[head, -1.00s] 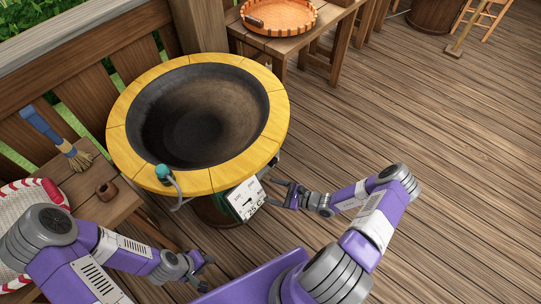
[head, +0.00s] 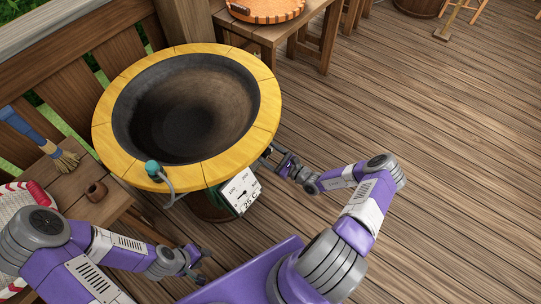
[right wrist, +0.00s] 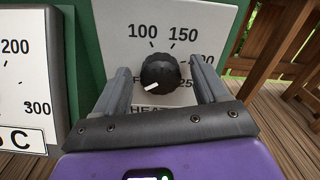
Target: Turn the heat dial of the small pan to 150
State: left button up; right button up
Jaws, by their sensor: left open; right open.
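The pan (head: 185,108) is a dark bowl with a wide yellow rim. Its heat dial (right wrist: 160,72) is a black knob on a white plate in the right wrist view. The knob's white mark points to the lower left, away from the 150 printed at upper right. My right gripper (head: 268,153) is at the pan's right side; in the right wrist view its open fingers (right wrist: 162,85) stand on either side of the knob, partly covering the lettering. Whether they touch it is unclear. My left gripper (head: 205,264) is open and empty, low in front of the pan.
A white temperature gauge (head: 241,191) hangs on the pan's front, left of the dial plate. A teal-knobbed handle (head: 153,168) sits at the rim. A bench (head: 110,205) with a brush (head: 40,137) stands left. The deck floor (head: 440,150) at right is clear.

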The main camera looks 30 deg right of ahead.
jog(key=c, duration=1.1)
jog(key=shift+o, duration=0.2)
